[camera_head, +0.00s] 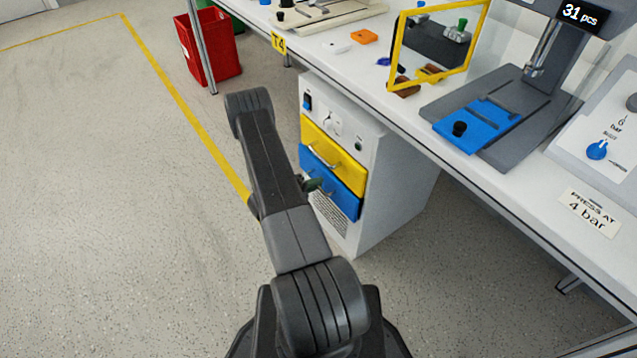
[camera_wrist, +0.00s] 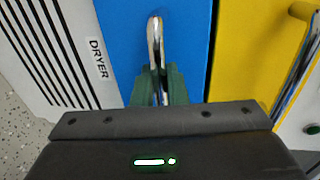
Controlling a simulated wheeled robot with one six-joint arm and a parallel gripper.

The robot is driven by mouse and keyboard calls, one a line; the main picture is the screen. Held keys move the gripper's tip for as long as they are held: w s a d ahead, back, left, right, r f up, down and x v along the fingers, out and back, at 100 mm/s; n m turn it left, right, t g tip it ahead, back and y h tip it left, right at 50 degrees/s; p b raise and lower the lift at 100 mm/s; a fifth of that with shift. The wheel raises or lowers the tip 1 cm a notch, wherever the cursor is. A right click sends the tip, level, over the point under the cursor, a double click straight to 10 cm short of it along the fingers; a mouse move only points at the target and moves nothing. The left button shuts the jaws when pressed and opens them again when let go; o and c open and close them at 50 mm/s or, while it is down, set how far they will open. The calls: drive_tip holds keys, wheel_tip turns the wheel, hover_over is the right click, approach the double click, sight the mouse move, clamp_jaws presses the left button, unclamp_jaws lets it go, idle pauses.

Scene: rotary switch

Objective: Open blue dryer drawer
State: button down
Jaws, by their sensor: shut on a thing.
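The blue dryer drawer (camera_head: 345,198) is the lower drawer in a white cabinet under the bench, and it looks closed or nearly so. In the wrist view its blue front (camera_wrist: 187,40) carries a shiny metal bar handle (camera_wrist: 155,42). My gripper (camera_wrist: 160,88) has green fingers on both sides of this handle and is shut on it. In the head view my gripper (camera_head: 314,184) shows at the blue drawer front, partly hidden by my arm. The DRYER label (camera_wrist: 97,58) is beside the drawer in the wrist view.
The yellow drawer (camera_head: 335,158) with its own handle sits directly above the blue one. A vented panel (camera_head: 335,215) lies below. The bench top (camera_head: 400,105) overhangs the cabinet. The floor to the left is open, with a red bin (camera_head: 212,48) further back.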

drive_tip(key=f+b+v, duration=0.3)
drive_tip(key=f+v, duration=0.1)
drive_tip(key=v, duration=1.8)
drive_tip(key=shift+s+a, duration=0.25)
drive_tip(key=shift+a, duration=0.05)
drive_tip(key=shift+f, duration=0.15)
drive_tip(key=c, duration=1.6)
unclamp_jaws()
drive_tip(key=shift+o, duration=0.2)
drive_tip(key=p+v, duration=0.1)
drive_tip(key=v, duration=1.2)
drive_tip(key=shift+s+a+p, duration=0.25)
drive_tip(key=shift+p, duration=0.15)
